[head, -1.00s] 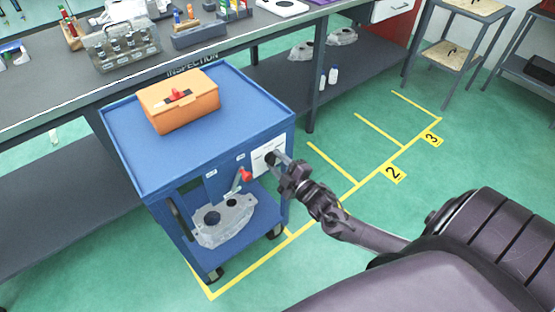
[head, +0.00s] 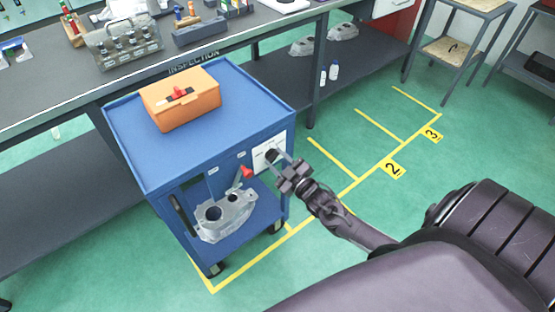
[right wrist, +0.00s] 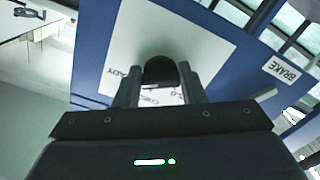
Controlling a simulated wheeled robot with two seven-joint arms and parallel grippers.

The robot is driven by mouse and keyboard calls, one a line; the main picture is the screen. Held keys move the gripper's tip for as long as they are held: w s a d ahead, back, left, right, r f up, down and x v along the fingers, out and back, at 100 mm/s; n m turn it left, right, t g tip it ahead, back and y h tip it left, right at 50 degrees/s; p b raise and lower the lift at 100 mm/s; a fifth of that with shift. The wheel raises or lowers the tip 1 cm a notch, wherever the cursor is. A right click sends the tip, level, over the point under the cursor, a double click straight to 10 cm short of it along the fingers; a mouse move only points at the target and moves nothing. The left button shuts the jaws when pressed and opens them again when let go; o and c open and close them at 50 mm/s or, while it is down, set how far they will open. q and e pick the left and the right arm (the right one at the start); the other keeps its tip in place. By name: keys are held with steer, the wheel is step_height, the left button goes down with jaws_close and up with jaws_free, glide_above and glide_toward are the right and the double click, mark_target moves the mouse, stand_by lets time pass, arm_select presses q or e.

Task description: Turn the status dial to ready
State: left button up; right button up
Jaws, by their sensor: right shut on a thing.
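The status dial (right wrist: 160,72) is a dark round knob on a white plate (right wrist: 205,42) fixed to the side of the blue cart (head: 228,108). In the right wrist view the plate carries lettering, partly hidden, that ends in "ADY" on the left. My right gripper (right wrist: 158,88) is shut on the dial, one finger on each side of it. In the head view the right gripper (head: 278,163) reaches the dial from the right. Which way the dial points is hard to tell. My left gripper does not show.
A red lever (head: 246,172) sits beside the plate, and a label reading BRAKE (right wrist: 282,69) is near it. An orange case (head: 180,98) stands on the cart top and a casting (head: 226,213) on its lower shelf. The inspection bench (head: 60,95) is behind.

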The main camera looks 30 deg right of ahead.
steer(key=shift+f, duration=0.1)
steer(key=o, duration=1)
steer(key=shift+s+d, duration=0.15)
steer(key=shift+s, duration=1.8)
steer(key=shift+s+d, duration=0.15)
steer(key=shift+s, duration=1.8)
steer(key=s+a+f+m+g+h+p, duration=0.15)
steer(key=s+f+g, duration=0.45)
steer(key=f, duration=0.6)
steer(key=s+f+m+g+h+p, duration=0.1)
steer(key=s+f+m+g, duration=0.15)
steer(key=s+f, duration=0.75)
steer(key=s+a+f+g, duration=0.2)
steer(key=s+a+f, duration=0.1)
steer(key=s, duration=0.3)
steer(key=s+a+f+g+p, duration=0.1)
steer(key=s+a+f+g, duration=0.2)
steer(key=s+f, duration=0.2)
steer(key=s+a+f+g+y, duration=0.1)
steer(key=s+a+f+g, duration=0.2)
steer(key=s, duration=0.5)
steer(key=shift+s+f+g+p, duration=0.25)
steer(key=shift+f+p, duration=0.15)
steer(key=shift+f, duration=0.25)
